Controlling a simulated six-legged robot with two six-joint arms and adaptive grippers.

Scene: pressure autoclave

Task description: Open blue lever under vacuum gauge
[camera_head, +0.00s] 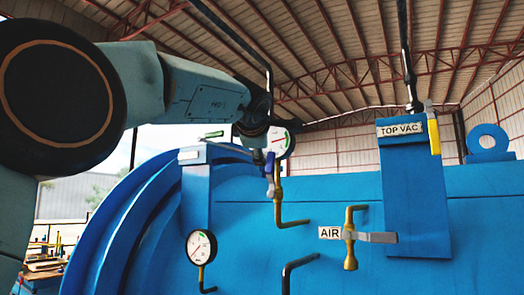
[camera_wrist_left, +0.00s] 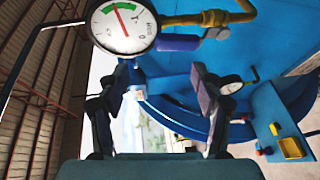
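The vacuum gauge (camera_head: 281,141), a white dial with a green arc and red needle, is partly hidden by my left arm in the head view. It is large at the top of the left wrist view (camera_wrist_left: 122,25). The blue lever (camera_head: 270,164) hangs just below it beside a brass pipe. In the left wrist view the blue lever (camera_wrist_left: 178,43) lies just above my fingertips, apparently not between them. My left gripper (camera_wrist_left: 161,73) is open and empty, with its fingers wide apart. In the head view it is mostly hidden by its own arm. My right gripper is not in view.
A blue autoclave (camera_head: 330,235) fills the lower scene. A second gauge (camera_head: 201,247) stands lower left. An AIR valve (camera_head: 350,237) and a yellow lever (camera_head: 434,136) by the TOP VAC label (camera_head: 400,129) are at right. A brass pipe (camera_wrist_left: 210,18) runs beside the gauge.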

